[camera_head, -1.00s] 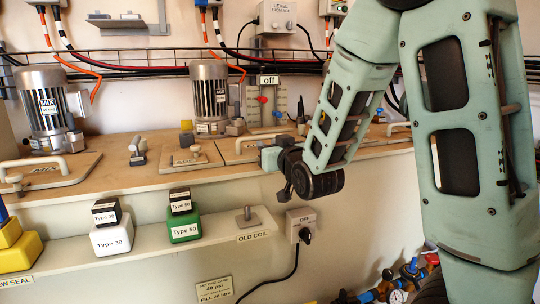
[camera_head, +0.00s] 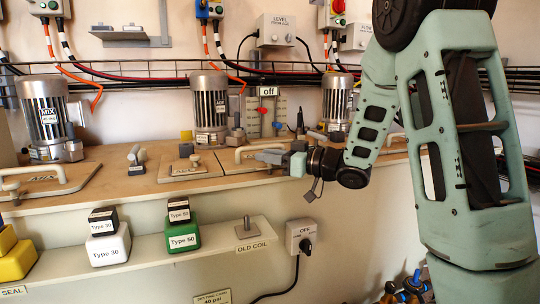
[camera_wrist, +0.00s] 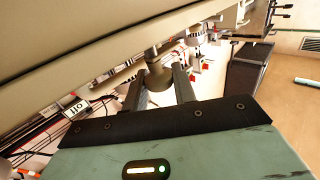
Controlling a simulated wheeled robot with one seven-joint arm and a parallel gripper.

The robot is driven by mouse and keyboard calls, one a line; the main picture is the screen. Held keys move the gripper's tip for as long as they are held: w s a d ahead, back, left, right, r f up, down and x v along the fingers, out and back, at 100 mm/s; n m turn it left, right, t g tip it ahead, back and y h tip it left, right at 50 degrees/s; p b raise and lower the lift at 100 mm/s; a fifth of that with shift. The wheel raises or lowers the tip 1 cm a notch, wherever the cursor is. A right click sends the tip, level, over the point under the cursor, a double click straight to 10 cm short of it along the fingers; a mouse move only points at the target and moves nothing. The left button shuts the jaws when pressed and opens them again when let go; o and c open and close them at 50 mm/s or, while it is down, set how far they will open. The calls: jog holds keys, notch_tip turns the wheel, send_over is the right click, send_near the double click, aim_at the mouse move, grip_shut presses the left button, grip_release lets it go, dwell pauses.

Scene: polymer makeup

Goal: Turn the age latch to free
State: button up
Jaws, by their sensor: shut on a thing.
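My gripper (camera_head: 263,157) reaches in from the right, low over the bench beside a pale bar handle (camera_head: 246,153) on a beige hatch. In the wrist view its two dark fingers (camera_wrist: 157,82) are on either side of a round grey-brown knob (camera_wrist: 157,74) on a short shaft. The gripper is shut on this knob, which appears to be the age latch. The head view hides the knob behind the fingers. I cannot read the latch's angle.
A grey motor (camera_head: 209,108) stands behind the plate, with red and blue levers (camera_head: 265,111) to its right. A lower shelf (camera_head: 222,240) carries white and green boxes. The MIX hatch (camera_head: 45,180) is at left.

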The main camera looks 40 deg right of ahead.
jog(key=shift+y, duration=0.3)
jog(key=o, duration=1)
jog(key=shift+c, duration=0.2)
jog(key=p+v, duration=0.2)
jog(key=v, duration=1.5)
jog(key=shift+r, duration=0.2)
jog(key=shift+s+d, duration=0.1)
jog(key=shift+d, duration=0.05)
